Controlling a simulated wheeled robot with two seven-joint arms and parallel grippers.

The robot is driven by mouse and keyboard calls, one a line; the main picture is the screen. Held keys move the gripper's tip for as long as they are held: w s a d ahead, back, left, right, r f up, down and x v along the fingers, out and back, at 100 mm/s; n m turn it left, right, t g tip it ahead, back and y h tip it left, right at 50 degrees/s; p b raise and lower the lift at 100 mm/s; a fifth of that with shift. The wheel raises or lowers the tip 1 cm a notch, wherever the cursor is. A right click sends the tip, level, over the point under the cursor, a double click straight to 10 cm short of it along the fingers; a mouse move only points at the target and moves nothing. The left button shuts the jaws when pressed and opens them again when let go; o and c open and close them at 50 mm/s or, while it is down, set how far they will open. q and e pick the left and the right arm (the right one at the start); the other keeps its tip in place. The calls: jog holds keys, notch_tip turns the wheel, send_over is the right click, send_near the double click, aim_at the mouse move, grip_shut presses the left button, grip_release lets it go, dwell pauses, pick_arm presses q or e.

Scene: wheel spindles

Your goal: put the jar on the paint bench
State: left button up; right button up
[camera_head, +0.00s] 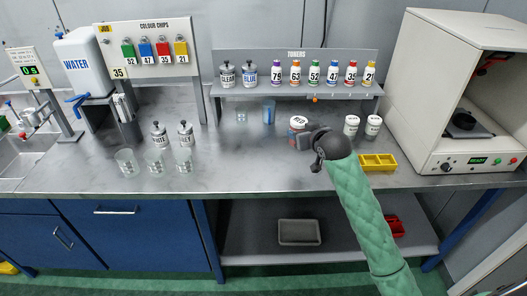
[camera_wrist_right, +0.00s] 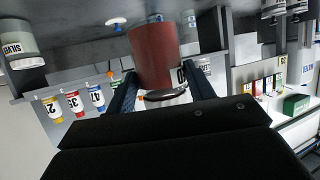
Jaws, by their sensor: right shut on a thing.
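The jar (camera_head: 297,123) has a pale label reading RED and stands out at the middle of the paint bench. In the right wrist view the jar (camera_wrist_right: 155,52) shows as a dark red cylinder between the two fingers. My right gripper (camera_head: 305,136) comes in from the front right and is shut on the jar. The fingers also show in the right wrist view (camera_wrist_right: 160,88). I cannot tell whether the jar's base touches the paint bench (camera_head: 235,178). My left gripper is not in view.
Two white jars (camera_head: 351,125) (camera_head: 373,126) stand right of my gripper, with a yellow tray (camera_head: 378,161) in front. A blue beaker (camera_head: 268,111) stands behind left. The toner shelf (camera_head: 300,92) runs behind. Glasses (camera_head: 155,162) and two labelled cans (camera_head: 159,134) stand left. Bench between is clear.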

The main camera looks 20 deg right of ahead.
jog(key=w+a+f+p, duration=0.2)
jog(key=w+a+f, duration=0.1)
jog(key=a+f, duration=0.1)
jog(key=w+a+f+p, duration=0.2)
jog(key=w+a+f, duration=0.1)
jog(key=shift+w+a+f+p, duration=0.4)
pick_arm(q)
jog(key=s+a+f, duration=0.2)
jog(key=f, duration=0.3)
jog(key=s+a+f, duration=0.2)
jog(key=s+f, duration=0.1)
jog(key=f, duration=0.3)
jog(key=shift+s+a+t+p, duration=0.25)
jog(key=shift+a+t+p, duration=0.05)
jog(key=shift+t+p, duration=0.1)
pick_arm(e)
jog(key=shift+f, duration=1.2)
jog(key=o, duration=1.1)
jog(key=shift+f, duration=0.1)
